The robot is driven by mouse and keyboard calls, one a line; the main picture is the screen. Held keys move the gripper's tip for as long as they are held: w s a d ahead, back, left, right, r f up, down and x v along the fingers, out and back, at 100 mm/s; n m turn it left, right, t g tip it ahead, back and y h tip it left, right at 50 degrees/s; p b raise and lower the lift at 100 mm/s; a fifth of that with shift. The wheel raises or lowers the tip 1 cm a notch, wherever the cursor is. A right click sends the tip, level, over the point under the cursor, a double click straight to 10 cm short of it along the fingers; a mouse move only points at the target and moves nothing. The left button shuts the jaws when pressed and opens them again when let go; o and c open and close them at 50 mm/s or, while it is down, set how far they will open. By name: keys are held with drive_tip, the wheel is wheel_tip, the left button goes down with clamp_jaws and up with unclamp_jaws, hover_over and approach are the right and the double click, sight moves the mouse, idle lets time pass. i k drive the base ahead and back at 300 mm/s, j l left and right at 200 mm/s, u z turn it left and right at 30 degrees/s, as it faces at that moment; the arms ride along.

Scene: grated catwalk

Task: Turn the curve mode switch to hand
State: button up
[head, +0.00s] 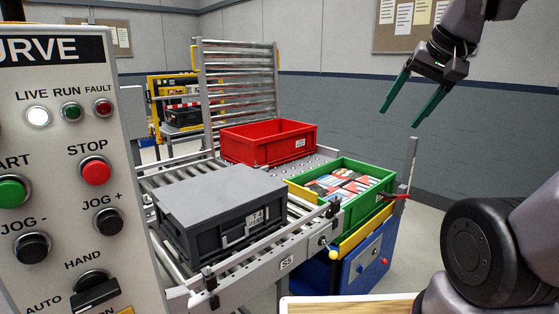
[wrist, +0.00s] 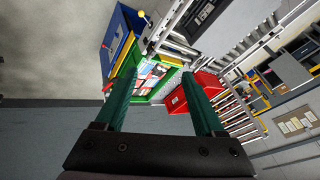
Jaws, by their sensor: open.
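The curve mode switch (head: 96,290) is a black rotary knob low on the grey CURVE panel (head: 75,130), at the lower left of the head view. HAND is printed above it and AUTO to its left; the lowest label is cut off. The knob's bar lies slanted, and I cannot tell for sure which label it points at. My gripper (head: 399,118) is at the upper right of the head view, far from the panel. Its green fingers are apart and empty; they also show in the wrist view (wrist: 158,74). The switch is not in the wrist view.
The panel also has black JOG buttons, a red STOP button (head: 95,170), a green START button and lamps. A roller conveyor right of it carries a grey lidded crate (head: 220,205), a red crate (head: 268,143) and a green crate (head: 345,180) of packets. Air around my gripper is clear.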

sight(95, 289)
drive_tip(key=u, duration=0.5)
drive_tip(key=k+l+u, duration=0.1)
drive_tip(key=u, duration=0.85)
drive_tip(key=k+u, duration=0.1)
drive_tip(key=u, duration=0.4)
